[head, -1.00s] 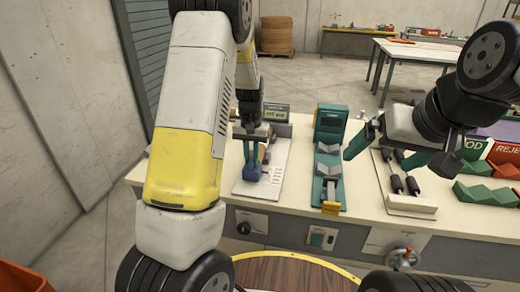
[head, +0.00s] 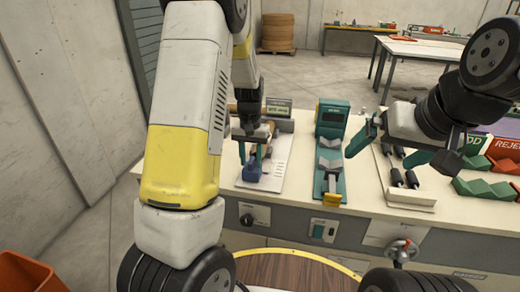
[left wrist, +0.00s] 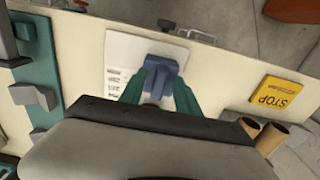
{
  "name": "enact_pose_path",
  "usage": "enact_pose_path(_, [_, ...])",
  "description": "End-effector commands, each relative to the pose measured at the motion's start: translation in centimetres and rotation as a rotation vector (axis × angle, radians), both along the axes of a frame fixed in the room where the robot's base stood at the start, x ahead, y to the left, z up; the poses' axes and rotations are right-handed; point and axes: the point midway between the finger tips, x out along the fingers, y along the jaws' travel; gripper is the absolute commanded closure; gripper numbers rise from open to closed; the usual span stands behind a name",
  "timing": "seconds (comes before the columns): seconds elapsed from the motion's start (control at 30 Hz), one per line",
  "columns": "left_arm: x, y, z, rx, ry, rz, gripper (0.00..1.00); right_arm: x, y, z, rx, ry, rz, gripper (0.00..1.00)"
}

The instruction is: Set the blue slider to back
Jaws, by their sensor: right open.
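The blue slider (head: 252,172) stands on a white plate (head: 274,174) at the left part of the bench, near its front. In the left wrist view the blue slider (left wrist: 163,66) shows just beyond the fingertips and partly between them. My left gripper (head: 255,154) is over the slider, pointing down, its green fingers apart on either side of it. Whether they touch it I cannot tell. My right gripper (head: 362,137) is open and empty, right of the teal device.
A teal device (head: 331,150) with grey blocks stands right of the plate. A small display (head: 278,106) is behind the plate. Black rollers (head: 404,180) and green and red trays (head: 487,188) are further right. A yellow STOP sign (left wrist: 277,95) lies near the bench edge.

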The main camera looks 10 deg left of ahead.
Motion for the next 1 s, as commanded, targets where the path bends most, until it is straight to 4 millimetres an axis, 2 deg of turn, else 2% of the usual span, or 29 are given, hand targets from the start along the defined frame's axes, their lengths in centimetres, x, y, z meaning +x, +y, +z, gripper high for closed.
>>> enact_pose_path(0.3, [0.2, 0.0, 0.4, 0.0, -0.004, 0.0, 0.62, 0.0, 0.0, 0.0, 0.0, 0.0, 0.0, 0.0])
enact_pose_path(0.7, [0.1, 0.0, 6.6, -0.001, -0.004, 0.0, 0.62, 0.0, 0.0, 0.0, 0.0, 0.0, 0.0, 0.0])
enact_pose_path(0.83, [0.1, 0.0, 7.6, -0.001, -0.002, 0.0, 0.62, 0.0, 0.0, 0.0, 0.0, 0.0, 0.0, 0.0])
enact_pose_path(1.0, [0.1, 0.0, 7.8, 0.0, -0.002, 0.0, 0.62, 0.0, 0.0, 0.0, 0.0, 0.0, 0.0, 0.0])
